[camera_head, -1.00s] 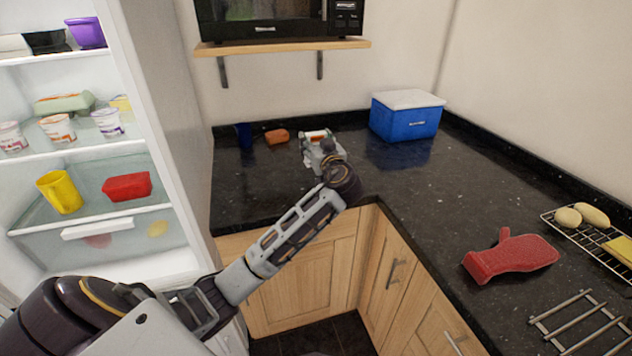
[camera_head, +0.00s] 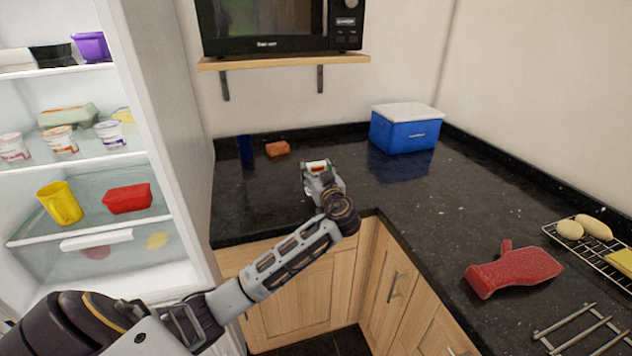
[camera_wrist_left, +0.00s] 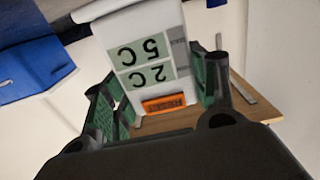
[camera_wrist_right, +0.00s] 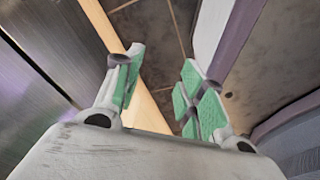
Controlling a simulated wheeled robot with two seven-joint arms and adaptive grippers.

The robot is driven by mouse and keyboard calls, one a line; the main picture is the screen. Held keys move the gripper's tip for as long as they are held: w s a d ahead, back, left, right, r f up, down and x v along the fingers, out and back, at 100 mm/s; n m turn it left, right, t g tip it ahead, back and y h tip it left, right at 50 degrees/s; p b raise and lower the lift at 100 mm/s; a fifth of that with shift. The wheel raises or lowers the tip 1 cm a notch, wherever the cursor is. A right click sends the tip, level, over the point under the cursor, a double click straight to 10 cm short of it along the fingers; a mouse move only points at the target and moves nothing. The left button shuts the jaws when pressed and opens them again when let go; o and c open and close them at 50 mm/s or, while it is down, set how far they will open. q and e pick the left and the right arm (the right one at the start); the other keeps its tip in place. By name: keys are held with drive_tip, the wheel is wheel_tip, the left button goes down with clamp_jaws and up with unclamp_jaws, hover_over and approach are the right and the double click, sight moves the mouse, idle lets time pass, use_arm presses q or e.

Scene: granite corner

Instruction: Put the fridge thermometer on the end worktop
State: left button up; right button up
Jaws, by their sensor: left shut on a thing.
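The fridge thermometer (camera_head: 317,167) is a small white unit with an orange label. In the left wrist view its face (camera_wrist_left: 150,45) shows upside down, with two pale green readouts. My left gripper (camera_head: 321,182) is shut on it, with green pads on either side. The gripper holds it over the black granite worktop (camera_head: 260,195) beside the fridge. I cannot tell whether it touches the surface. My right gripper (camera_wrist_right: 160,85) is open and empty in the right wrist view, above a dark tiled floor; it does not show in the head view.
A blue cool box (camera_head: 405,132) with a white lid stands in the corner. An orange block (camera_head: 277,148) and a dark blue cup (camera_head: 245,145) stand at the back left. The fridge (camera_head: 180,150) stands open at left.

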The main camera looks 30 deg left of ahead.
use_arm(q)
drive_tip(key=shift+f, duration=1.8)
drive_tip(key=shift+f, duration=0.1)
use_arm(e)
drive_tip(key=shift+f, duration=0.1)
drive_tip(key=shift+w+a, duration=0.1)
drive_tip(key=shift+w, duration=0.05)
use_arm(q)
drive_tip(key=o, duration=1)
use_arm(e)
drive_tip(key=shift+w+a, duration=0.1)
drive_tip(key=shift+w, duration=0.05)
drive_tip(key=shift+s, duration=0.35)
